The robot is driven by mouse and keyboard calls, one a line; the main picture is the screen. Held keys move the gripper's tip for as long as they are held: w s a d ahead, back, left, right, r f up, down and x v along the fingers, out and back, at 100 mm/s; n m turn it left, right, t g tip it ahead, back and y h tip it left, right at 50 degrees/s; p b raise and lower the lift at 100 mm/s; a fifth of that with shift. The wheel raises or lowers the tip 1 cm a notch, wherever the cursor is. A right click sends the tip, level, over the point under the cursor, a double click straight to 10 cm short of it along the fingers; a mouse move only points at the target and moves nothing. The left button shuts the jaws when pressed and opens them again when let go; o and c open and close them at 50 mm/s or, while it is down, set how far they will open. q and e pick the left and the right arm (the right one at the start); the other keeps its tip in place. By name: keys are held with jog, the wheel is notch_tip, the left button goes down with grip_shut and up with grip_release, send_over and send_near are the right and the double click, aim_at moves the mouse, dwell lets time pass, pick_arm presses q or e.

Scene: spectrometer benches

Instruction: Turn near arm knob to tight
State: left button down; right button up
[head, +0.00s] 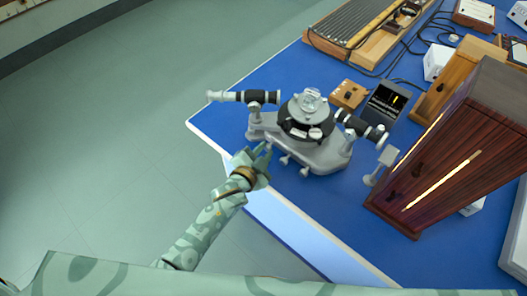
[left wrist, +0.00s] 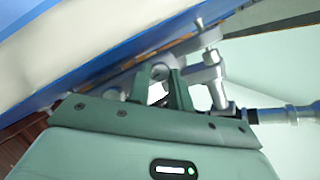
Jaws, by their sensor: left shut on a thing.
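The grey spectrometer (head: 325,152) stands on the blue bench top near its front left corner. One tube (head: 243,97) points left and another (head: 362,128) points right. My left gripper (head: 264,154) reaches the near left side of the spectrometer base. In the left wrist view the two fingers (left wrist: 160,82) are closed around a small silver knob (left wrist: 159,72), mostly hidden between them. I cannot read how tight the knob is. My right gripper is not in view.
A small wooden block (head: 348,94) and a dark display box (head: 384,103) sit behind the spectrometer. Cables lie behind. Floor (head: 130,130) to the left is clear.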

pick_arm(q)
jog(key=c, duration=1.3)
grip_release()
jog(key=shift+o, duration=0.2)
jog(key=shift+s, duration=0.1)
jog(key=shift+s+a+r, duration=0.1)
jog(key=shift+s+r, duration=0.05)
jog(key=shift+s, duration=0.1)
jog(key=p+v, duration=0.4)
jog(key=v, duration=1.1)
jog(key=shift+s, duration=0.25)
jog(key=shift+r, duration=0.1)
